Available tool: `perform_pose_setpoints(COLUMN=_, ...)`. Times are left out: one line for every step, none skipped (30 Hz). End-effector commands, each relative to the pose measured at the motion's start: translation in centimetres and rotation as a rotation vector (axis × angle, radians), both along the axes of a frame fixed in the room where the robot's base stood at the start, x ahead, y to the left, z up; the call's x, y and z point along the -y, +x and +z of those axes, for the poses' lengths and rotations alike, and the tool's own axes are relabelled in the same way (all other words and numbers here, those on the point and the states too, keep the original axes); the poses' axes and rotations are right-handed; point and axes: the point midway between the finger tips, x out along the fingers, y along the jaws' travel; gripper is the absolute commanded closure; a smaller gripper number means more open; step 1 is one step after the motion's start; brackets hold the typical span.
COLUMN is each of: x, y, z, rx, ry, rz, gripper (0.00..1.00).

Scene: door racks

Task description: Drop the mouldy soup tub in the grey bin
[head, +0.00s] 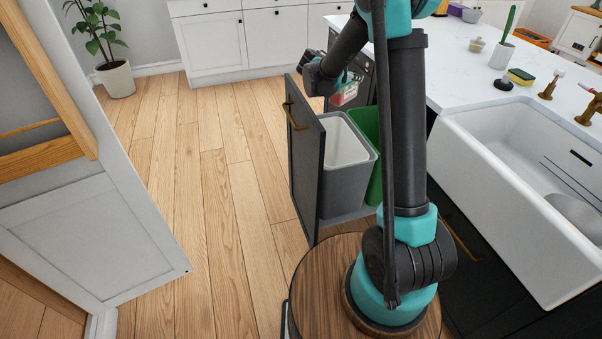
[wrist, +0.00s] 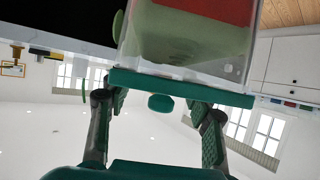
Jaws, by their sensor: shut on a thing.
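The soup tub (wrist: 188,35) is clear-walled, with red and dull green contents and a green rim, in the wrist view. My gripper (wrist: 158,100) is shut on it at the rim. In the head view the tub (head: 346,94) hangs from my gripper near the far end of the pull-out bin drawer. The grey bin (head: 347,184) stands in the drawer with a pale inside and an open top. The tub shows above and beyond its far rim; its exact height over the bins is unclear.
A green bin (head: 371,141) stands beside the grey bin, partly hidden by my arm. The dark drawer front (head: 306,150) is pulled out. A worktop with a white sink (head: 530,190) lies right. An open white door (head: 85,235) stands left, with clear wooden floor between.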

Motion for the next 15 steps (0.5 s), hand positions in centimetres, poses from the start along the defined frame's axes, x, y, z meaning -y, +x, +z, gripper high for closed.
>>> perform_pose_setpoints(x=0.00, y=0.01, z=0.01, rx=0.001, ry=-0.001, rz=0.000, gripper=0.95)
perform_pose_setpoints(x=0.00, y=0.01, z=0.02, rx=0.001, ry=-0.001, rz=0.000, gripper=0.95)
perform_pose_setpoints(x=0.00, y=0.01, z=0.02, rx=0.001, ry=-0.001, rz=0.000, gripper=0.95)
perform_pose_setpoints(x=0.00, y=0.01, z=0.02, rx=0.001, ry=-0.001, rz=0.000, gripper=0.95)
perform_pose_setpoints(x=0.00, y=0.01, z=0.02, rx=0.001, ry=-0.001, rz=0.000, gripper=0.95)
perform_pose_setpoints(x=0.00, y=0.01, z=0.02, rx=0.001, ry=-0.001, rz=0.000, gripper=0.47)
perform_pose_setpoints(x=0.00, y=0.02, z=0.03, rx=0.001, ry=-0.001, rz=0.000, gripper=0.43)
perform_pose_setpoints(x=0.00, y=0.02, z=0.03, rx=0.001, ry=-0.001, rz=0.000, gripper=0.39)
perform_pose_setpoints(x=0.00, y=0.02, z=0.03, rx=0.000, ry=0.000, rz=0.000, gripper=0.34)
perform_pose_setpoints(x=0.00, y=0.02, z=0.03, rx=0.000, ry=0.000, rz=0.000, gripper=0.30)
perform_pose_setpoints(x=0.00, y=0.01, z=0.02, rx=0.000, ry=0.000, rz=0.000, gripper=0.27)
perform_pose_setpoints(x=0.00, y=0.01, z=0.02, rx=0.000, ry=0.000, rz=0.000, gripper=0.25)
perform_pose_setpoints(x=0.00, y=0.01, z=0.02, rx=0.000, ry=0.000, rz=0.000, gripper=0.25)
perform_pose_setpoints(x=0.00, y=0.01, z=0.02, rx=0.000, ry=0.000, rz=0.000, gripper=0.25)
perform_pose_setpoints(x=0.00, y=0.01, z=0.02, rx=0.000, ry=0.000, rz=0.000, gripper=0.25)
